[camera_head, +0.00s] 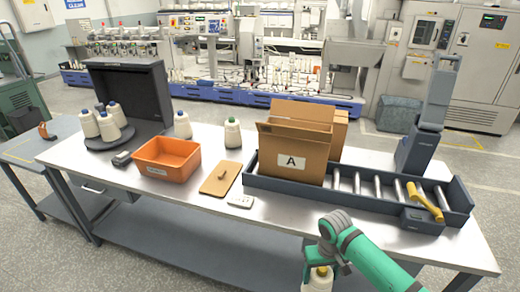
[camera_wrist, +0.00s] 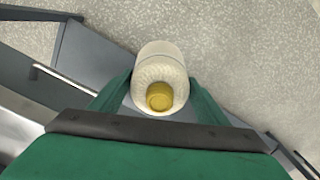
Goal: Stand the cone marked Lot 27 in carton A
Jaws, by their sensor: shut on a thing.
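My gripper (camera_wrist: 160,108) is shut on a cream cone with a yellow top (camera_wrist: 158,72). In the head view the held cone (camera_head: 319,281) shows at the bottom edge, in front of the table's front edge and partly cut off. No lot mark on it can be read. Carton A (camera_head: 291,161), a brown box with a white "A" label, stands on the roller conveyor with its flaps raised; its inside is hidden. The gripper is in front of the carton and lower in the picture, apart from it.
Several cones (camera_head: 111,111) stand on a round dark turntable (camera_head: 100,143) at left. Cones also stand at the back (camera_head: 182,125) and by the carton (camera_head: 233,134). An orange bin (camera_head: 166,159), a wooden board (camera_head: 220,178) and a roller conveyor (camera_head: 357,186) occupy the table.

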